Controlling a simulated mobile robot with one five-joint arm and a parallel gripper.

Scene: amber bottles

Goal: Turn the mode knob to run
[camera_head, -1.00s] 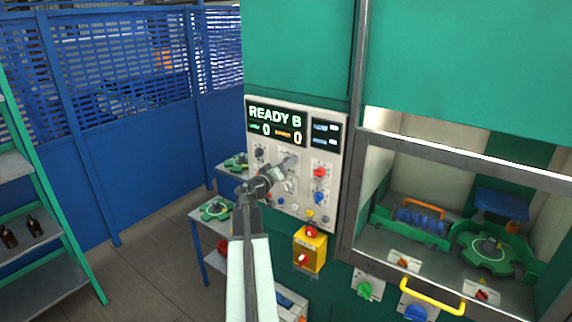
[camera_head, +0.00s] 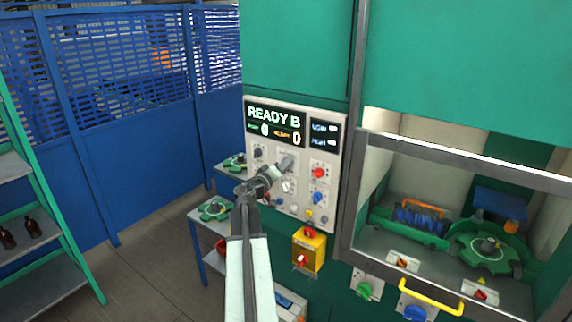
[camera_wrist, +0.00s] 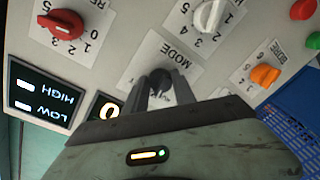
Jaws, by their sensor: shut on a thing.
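The mode knob (camera_wrist: 160,84) is a small dark knob on a white plate marked MODE in the wrist view, which shows the panel upside down. My gripper (camera_wrist: 161,92) has one finger on each side of it and is shut on it. The fingers and gripper body hide part of the knob and the plate, and I cannot read a run mark. In the head view, my gripper (camera_head: 285,164) reaches the middle of the light control panel (camera_head: 259,204), below the display (camera_head: 290,125) that reads READY B.
Close by in the wrist view are a red knob (camera_wrist: 64,33), a white knob (camera_wrist: 209,14) and an orange knob (camera_wrist: 265,75). A yellow box with red controls (camera_head: 309,250) is below the panel. A glazed cabinet with a yellow handle (camera_head: 432,298) stands to the right.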

